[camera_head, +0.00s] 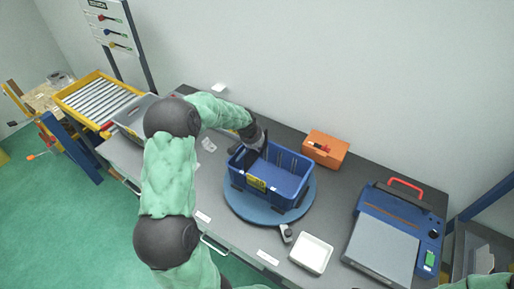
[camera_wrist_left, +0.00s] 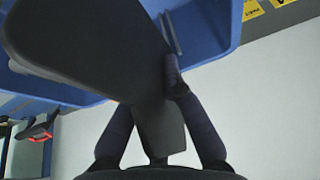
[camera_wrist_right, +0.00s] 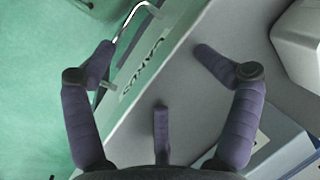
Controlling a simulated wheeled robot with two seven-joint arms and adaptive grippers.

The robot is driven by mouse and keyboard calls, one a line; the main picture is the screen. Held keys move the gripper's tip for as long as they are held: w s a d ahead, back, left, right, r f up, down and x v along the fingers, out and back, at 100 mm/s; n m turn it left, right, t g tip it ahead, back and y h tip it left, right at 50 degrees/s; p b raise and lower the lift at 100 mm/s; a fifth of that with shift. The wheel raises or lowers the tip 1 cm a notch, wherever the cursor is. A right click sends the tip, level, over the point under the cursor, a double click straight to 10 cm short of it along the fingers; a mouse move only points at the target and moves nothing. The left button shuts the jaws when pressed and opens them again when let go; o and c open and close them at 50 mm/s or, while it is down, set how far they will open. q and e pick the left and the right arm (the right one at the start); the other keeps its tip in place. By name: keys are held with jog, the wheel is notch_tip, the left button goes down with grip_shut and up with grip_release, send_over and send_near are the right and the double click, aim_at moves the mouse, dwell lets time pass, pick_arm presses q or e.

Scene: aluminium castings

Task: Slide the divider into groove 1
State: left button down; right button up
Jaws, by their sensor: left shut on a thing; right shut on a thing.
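The blue bin (camera_head: 270,197) with a yellow label stands on a round blue turntable (camera_head: 238,207). My left gripper (camera_head: 261,142) is at the bin's back left, shut on the dark flat divider (camera_head: 250,160). In the left wrist view the divider (camera_wrist_left: 85,45) spreads large from between the fingers (camera_wrist_left: 172,95) across the blue bin wall (camera_wrist_left: 215,25). It hides much of the bin, and I cannot tell whether its edge is in groove 1. My right gripper (camera_wrist_right: 152,65) has its fingers wide apart, with nothing visible between them, above the bench's front edge.
An orange box (camera_head: 326,149) stands behind the bin. A white tray (camera_head: 311,253) and a blue-grey device with a red handle (camera_head: 384,245) are to the right. A roller rack (camera_head: 98,100) is at left. A drawer handle (camera_wrist_right: 130,18) shows below my right gripper.

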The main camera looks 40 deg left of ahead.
pick_arm(q)
jog(key=shift+s+a, duration=0.1)
jog(key=shift+s, duration=0.05)
pick_arm(e)
jog(key=shift+w+r, duration=0.1)
jog(key=shift+r, duration=0.1)
jog(key=shift+c, duration=0.7)
jog(key=shift+f, duration=0.25)
dwell(0.7)
pick_arm(q)
jog(key=shift+f, duration=0.1)
pick_arm(e)
jog(key=shift+o, duration=0.7)
jog(key=shift+f, duration=0.15)
